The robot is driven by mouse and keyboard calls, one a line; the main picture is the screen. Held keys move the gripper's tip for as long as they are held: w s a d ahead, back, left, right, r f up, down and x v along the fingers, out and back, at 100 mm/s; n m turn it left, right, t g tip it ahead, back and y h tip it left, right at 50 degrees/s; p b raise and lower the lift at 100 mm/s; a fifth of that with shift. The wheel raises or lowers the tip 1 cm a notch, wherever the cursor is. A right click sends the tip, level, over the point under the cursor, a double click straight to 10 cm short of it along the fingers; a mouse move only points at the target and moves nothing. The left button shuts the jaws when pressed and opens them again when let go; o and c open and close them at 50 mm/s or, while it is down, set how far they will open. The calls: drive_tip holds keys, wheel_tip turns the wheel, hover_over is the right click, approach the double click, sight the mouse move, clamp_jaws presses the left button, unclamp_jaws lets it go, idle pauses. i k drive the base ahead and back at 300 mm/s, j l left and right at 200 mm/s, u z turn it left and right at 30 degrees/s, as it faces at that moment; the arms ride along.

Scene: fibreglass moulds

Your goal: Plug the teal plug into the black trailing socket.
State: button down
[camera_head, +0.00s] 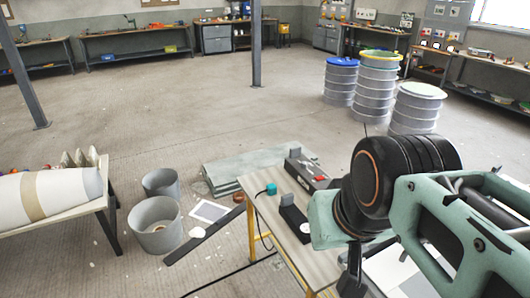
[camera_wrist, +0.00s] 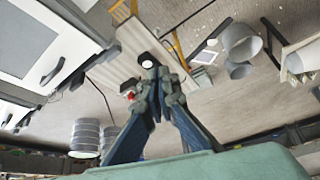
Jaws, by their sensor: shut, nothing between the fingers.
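A small teal block, which looks like the teal plug (camera_head: 271,189), is on the narrow workbench near its left edge. A long black box with a red part (camera_head: 306,171) lies at the bench's far side. A black block (camera_head: 293,215) lies nearer me. I cannot tell for sure which of the two is the trailing socket. My gripper (camera_wrist: 158,82) is shut and empty in the wrist view, pointing toward the bench. It hides part of the bench there, and I cannot make out the plug. In the head view, my arm covers the bench's right side.
The workbench (camera_head: 262,213) has yellow legs. A white disc (camera_head: 305,227) is by the black block. Two grey cylinders (camera_head: 155,224) stand on the floor at left, beside a table with a white mould (camera_head: 62,193). Drums (camera_head: 376,82) stand behind. Open floor lies beyond.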

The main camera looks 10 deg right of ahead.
sight(296, 220)
drive_tip(key=i+j, duration=0.4)
drive_tip(key=i, duration=0.2)
drive_tip(key=i+j, duration=0.4)
drive_tip(key=i, duration=0.2)
drive_tip(key=i+j, duration=0.35)
drive_tip(key=i, duration=0.3)
drive_tip(key=i+j, duration=0.4)
drive_tip(key=i, duration=0.2)
drive_tip(key=z, duration=1.7)
drive_tip(key=j+u, duration=0.3)
drive_tip(key=k+l, duration=0.05)
drive_tip(key=l, duration=0.05)
